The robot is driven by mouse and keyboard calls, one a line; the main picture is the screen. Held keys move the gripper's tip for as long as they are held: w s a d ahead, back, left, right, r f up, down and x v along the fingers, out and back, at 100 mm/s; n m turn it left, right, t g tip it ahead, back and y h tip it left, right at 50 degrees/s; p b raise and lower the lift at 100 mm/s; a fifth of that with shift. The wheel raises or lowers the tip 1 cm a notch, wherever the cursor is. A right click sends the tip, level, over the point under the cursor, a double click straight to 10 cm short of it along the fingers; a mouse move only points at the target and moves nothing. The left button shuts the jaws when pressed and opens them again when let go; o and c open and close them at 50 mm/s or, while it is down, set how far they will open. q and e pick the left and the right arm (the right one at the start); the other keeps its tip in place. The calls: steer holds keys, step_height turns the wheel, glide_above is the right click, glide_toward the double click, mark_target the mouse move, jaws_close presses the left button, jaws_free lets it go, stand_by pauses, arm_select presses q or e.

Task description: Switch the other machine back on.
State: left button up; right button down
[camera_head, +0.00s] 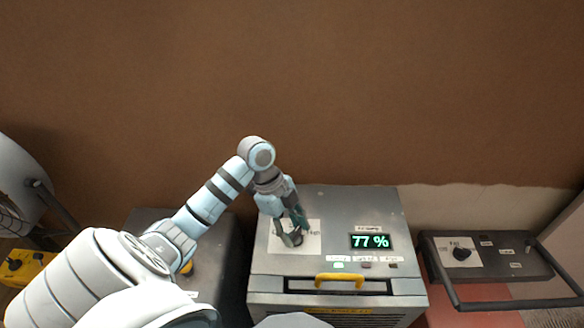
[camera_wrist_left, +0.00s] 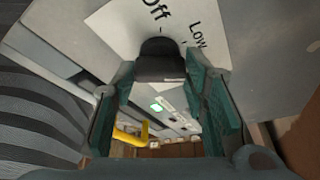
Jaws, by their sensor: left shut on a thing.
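A grey machine (camera_head: 265,262) stands in the middle with a lit display (camera_head: 370,241) reading 77 %. My left gripper (camera_head: 293,234) is at the white dial plate (camera_head: 313,230) on its top left. In the left wrist view, the gripper's green-padded fingers (camera_wrist_left: 172,90) are shut on a dark dial knob (camera_wrist_left: 160,62). The labels "Off" and "Low" show beside the knob; its exact setting is unclear. A second, darker machine (camera_head: 510,268) at the right has a black knob (camera_head: 461,254) on a white plate, with no gripper near it. My right gripper is out of view.
The grey machine has a yellow handle (camera_head: 340,278) and a lit green button (camera_head: 338,265) at its front. A metal bar handle (camera_head: 520,303) sticks out before the right machine. A fan-like drum (camera_head: 15,190) and a yellow object (camera_head: 25,266) are at the left. A brown wall (camera_head: 400,90) stands behind.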

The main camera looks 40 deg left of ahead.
arm_select(q)
steer(key=m, duration=0.1)
steer(key=m+g+p, duration=0.1)
steer(key=shift+w+r+m, duration=0.1)
steer(key=shift+r+m, duration=0.1)
steer(key=shift+m, duration=0.1)
steer(key=m+g+p, duration=0.1)
steer(key=m+p, duration=0.1)
steer(key=shift+w+m, duration=0.1)
steer(key=shift+m, duration=0.2)
steer(key=shift+f+m+y+p, duration=0.15)
steer(key=shift+m+y+p, duration=0.15)
steer(key=shift+m+p, duration=0.3)
steer(key=o, duration=1.2)
steer(key=shift+c, duration=0.2)
steer(key=shift+f, duration=0.1)
